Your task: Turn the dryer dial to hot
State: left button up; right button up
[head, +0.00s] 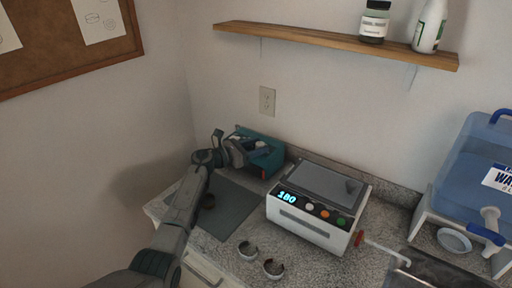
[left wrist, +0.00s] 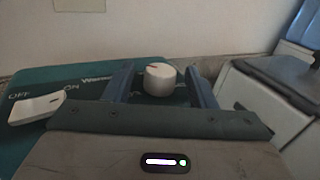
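The teal dryer (head: 268,160) stands at the back of the counter against the wall; it also shows in the left wrist view (left wrist: 40,90). A label starting "Warm" is printed left of the dial and is partly covered by a finger. A white rocker switch (left wrist: 38,108) sits between OFF and ON. My left gripper (head: 238,151) is open at the dryer, one finger on each side of the dial, with gaps visible. The hot mark is hidden. My right gripper is not in view.
A white device (head: 305,228) reading 180 stands right of the dryer. A blue water jug (head: 475,165) is far right, below a wooden shelf (head: 330,43).

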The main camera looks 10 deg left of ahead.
pick_arm(q)
jog(key=shift+s+a+f+b, duration=0.15)
jog(key=shift+s+a+b, duration=0.2)
jog(key=shift+a, duration=0.1)
jog(key=b+v, duration=0.3)
jog(key=v, duration=0.6)
jog(key=shift+s+a, duration=0.2)
jog(key=shift+s, duration=0.05)
jog(key=shift+r, duration=0.2)
